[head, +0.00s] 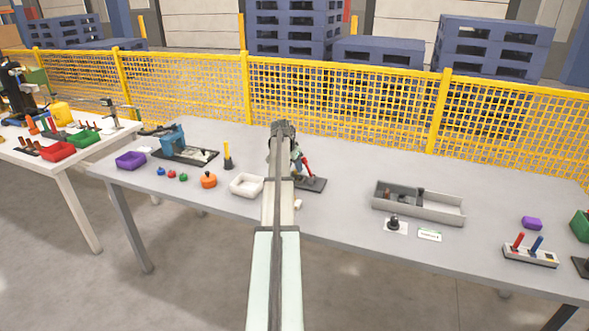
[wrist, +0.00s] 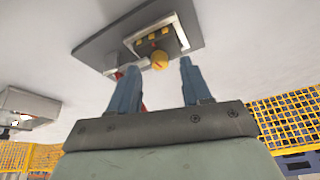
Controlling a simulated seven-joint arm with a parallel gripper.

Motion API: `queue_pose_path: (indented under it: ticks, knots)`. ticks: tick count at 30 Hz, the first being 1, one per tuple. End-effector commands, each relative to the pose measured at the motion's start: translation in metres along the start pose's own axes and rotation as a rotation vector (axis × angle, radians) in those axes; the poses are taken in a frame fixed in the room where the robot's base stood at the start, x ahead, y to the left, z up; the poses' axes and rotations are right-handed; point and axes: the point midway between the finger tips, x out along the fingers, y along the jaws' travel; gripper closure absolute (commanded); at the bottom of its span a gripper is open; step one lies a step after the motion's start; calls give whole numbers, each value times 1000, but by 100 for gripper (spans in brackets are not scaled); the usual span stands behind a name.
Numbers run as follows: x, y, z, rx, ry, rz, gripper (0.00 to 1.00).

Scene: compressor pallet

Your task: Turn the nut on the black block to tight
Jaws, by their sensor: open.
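My gripper (wrist: 158,66) shows in the wrist view with two blue fingers apart and nothing clamped between them. Beyond the fingertips a round yellow knob-like piece with a red mark (wrist: 160,60) sits at a pale block with yellow marks (wrist: 155,41). The block is on a dark plate (wrist: 92,50). I cannot tell whether the yellow piece touches a finger. In the head view a dark base (head: 317,185) with a red lever (head: 306,167) stands partly behind my arm, which hides my fingers. I cannot make out a nut on a black block for certain.
Left on the grey table are a blue device (head: 172,139), a purple bin (head: 131,160), an orange piece (head: 208,180) and a white tray (head: 236,185). Right are a grey divided tray (head: 440,211) and a block with red and blue handles (head: 530,256). A yellow fence stands behind.

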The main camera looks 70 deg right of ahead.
Motion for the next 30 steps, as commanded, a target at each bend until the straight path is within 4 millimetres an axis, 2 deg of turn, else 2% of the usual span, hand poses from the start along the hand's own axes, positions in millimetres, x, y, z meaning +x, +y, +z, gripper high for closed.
queue_pose_path:
  ticks: [6,17,30]
  knots:
    - [17,0,0,0,-1,1,52]
    - [20,0,0,0,0,0,52]
    - [19,0,0,0,0,0,94]
